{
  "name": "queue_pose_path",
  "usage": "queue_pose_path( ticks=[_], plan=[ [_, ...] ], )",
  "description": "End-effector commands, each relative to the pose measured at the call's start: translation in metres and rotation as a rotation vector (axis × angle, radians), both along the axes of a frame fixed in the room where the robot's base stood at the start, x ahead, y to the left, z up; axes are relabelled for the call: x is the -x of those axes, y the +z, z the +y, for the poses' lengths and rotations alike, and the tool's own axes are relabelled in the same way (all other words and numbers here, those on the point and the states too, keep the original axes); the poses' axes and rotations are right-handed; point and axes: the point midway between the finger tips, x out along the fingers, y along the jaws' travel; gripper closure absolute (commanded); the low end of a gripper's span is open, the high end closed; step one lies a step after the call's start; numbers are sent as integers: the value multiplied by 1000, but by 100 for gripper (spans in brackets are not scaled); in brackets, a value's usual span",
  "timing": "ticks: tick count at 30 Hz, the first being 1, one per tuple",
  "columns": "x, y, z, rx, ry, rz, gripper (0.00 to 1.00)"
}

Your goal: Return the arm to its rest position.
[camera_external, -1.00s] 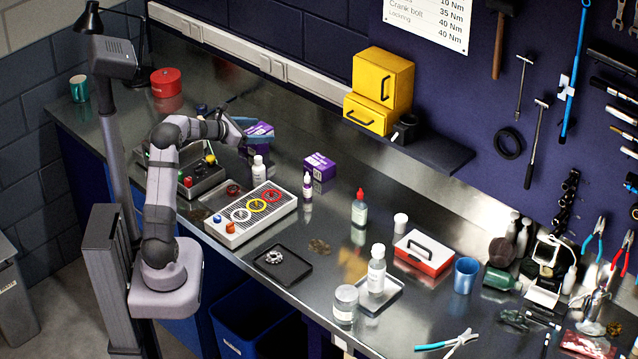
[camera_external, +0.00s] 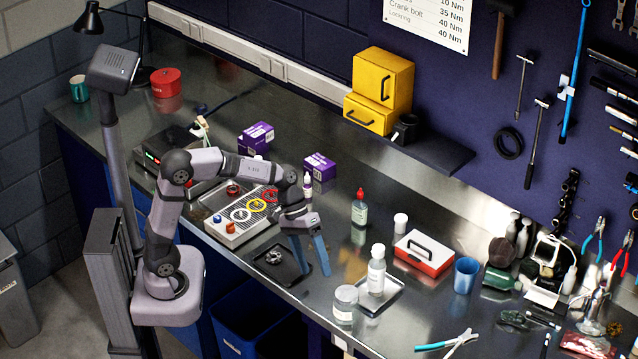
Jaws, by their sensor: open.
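My gripper (camera_external: 311,258) hangs over the bench beside the right edge of a small black tray (camera_external: 268,268). Its two blue fingers point down and stand apart, with nothing seen between them. The tray holds a small silver part (camera_external: 275,257).
A white bottle (camera_external: 376,270) on a tray and a clear jar (camera_external: 345,303) stand right of my gripper. A red-capped bottle (camera_external: 359,208) and purple boxes (camera_external: 319,168) are behind. Bare bench lies between the gripper and the red-capped bottle.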

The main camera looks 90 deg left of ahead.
Motion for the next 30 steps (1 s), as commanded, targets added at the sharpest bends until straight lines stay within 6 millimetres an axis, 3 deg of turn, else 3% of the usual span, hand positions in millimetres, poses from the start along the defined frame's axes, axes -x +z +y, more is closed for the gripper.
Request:
queue_pose_path(
  ticks=[1, 3, 8, 21, 30],
  plan=[
    [15, -13, -26, -38, -131, 9, 32],
    [35, -22, -49, -87, -290, 19, 32],
    [82, -39, -78, -194, -577, 47, 32],
    [175, -70, -29, -485, -682, 120, 32],
    [195, -79, -19, -546, -722, 116, 32]
  ],
)
